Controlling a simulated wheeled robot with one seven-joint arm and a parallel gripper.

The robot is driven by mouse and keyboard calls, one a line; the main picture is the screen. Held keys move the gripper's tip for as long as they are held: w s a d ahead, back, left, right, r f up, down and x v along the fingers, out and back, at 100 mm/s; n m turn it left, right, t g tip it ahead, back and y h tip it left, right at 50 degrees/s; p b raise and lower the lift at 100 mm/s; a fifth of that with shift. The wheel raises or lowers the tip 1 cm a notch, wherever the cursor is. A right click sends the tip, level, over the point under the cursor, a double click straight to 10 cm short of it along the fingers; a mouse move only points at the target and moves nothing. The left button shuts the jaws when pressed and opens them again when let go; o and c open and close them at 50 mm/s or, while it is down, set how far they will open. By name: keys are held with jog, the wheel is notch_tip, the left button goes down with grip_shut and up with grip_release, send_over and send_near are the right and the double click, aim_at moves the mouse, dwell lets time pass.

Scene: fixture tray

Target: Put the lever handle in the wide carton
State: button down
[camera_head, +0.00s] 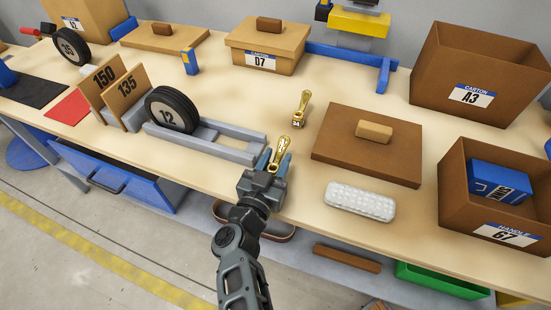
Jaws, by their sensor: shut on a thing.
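My gripper (275,161) is shut on a gold lever handle (282,149) at the front of the workbench, beside the right end of the grey fixture. The handle's upper part shows between the blue fingers; its lower end is hidden. A second gold lever handle (304,104), with a small number tag at its base, stands on the bench a little behind. A large open brown carton (462,77) labelled "CARTON A3" stands at the back right; little of its floor shows. A smaller open brown box (470,217) labelled "HANDLE 67" stands at the front right.
The smaller box holds a blue box (500,182). A brown lidded box or board (340,150) with a light block and a white bubbly pad (359,201) lie between my gripper and the boxes. The grey fixture (215,142) holds a black wheel (172,110). Bare bench lies behind the brown board.

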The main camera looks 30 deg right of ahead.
jog(key=shift+f, duration=0.2)
jog(key=c, duration=0.7)
grip_release()
